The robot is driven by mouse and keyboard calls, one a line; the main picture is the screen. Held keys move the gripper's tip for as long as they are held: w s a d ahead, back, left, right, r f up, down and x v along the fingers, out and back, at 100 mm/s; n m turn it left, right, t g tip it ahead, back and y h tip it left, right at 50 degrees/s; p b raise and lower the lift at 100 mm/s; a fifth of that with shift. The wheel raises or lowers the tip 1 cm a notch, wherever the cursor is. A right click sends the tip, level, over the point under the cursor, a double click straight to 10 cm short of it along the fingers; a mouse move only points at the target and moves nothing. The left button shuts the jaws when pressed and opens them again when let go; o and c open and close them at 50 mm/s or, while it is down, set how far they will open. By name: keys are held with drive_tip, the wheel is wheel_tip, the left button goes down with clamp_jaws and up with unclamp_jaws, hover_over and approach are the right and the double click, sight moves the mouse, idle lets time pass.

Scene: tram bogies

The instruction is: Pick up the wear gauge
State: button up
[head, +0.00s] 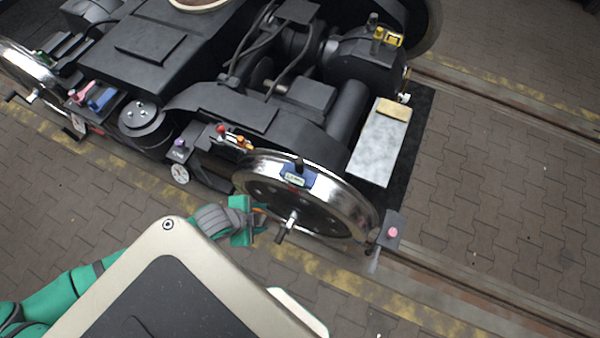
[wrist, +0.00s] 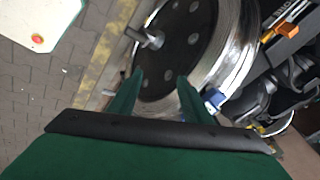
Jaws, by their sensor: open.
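The wear gauge looks to be the small blue device (head: 296,177) with a pale display and a dark knob on top. It sits on the upper rim of the front wheel (head: 262,172). In the wrist view, a blue and white part of it (wrist: 215,99) shows just right of the right finger. My gripper (head: 262,222) is at the left side of that wheel, lower and to the left of the gauge. In the wrist view, my green fingers (wrist: 158,92) are apart with nothing held between them, pointing at the wheel face.
A hub stub (head: 286,228) sticks out from the wheel. A dark post with a pink button (head: 392,232) stands right of it. Red and orange fittings (head: 234,138) sit on the frame, with a round dial (head: 180,174) at left. Paving (head: 500,190) right of the bogie is open.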

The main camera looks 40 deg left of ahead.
drive_tip(key=w+a+r+m+g, duration=0.2)
drive_tip(key=w+a+r, duration=0.1)
drive_tip(key=w+a, duration=0.15)
drive_tip(key=m+g, duration=0.3)
drive_tip(key=m, duration=0.3)
approach(300, 161)
drive_tip(key=shift+s+f, duration=0.5)
drive_tip(key=shift+s, duration=0.2)
drive_tip(key=shift+w+d+r, duration=0.1)
drive_tip(key=shift+w+d, duration=0.05)
drive_tip(key=shift+d, duration=0.05)
drive_tip(key=f, duration=0.5)
drive_tip(key=shift+w+d+f, duration=0.1)
drive_tip(key=shift+w+f, duration=0.1)
drive_tip(key=shift+w, duration=0.1)
drive_tip(key=shift+w+a+f, duration=0.1)
drive_tip(key=shift+a+f, duration=0.05)
drive_tip(key=shift+f, duration=1.15)
drive_tip(key=shift+w+a+f, duration=0.1)
drive_tip(key=shift+a+f, duration=0.05)
drive_tip(key=shift+f, duration=1.15)
drive_tip(key=shift+w+d, duration=0.1)
drive_tip(key=shift+w, duration=0.05)
clamp_jaws()
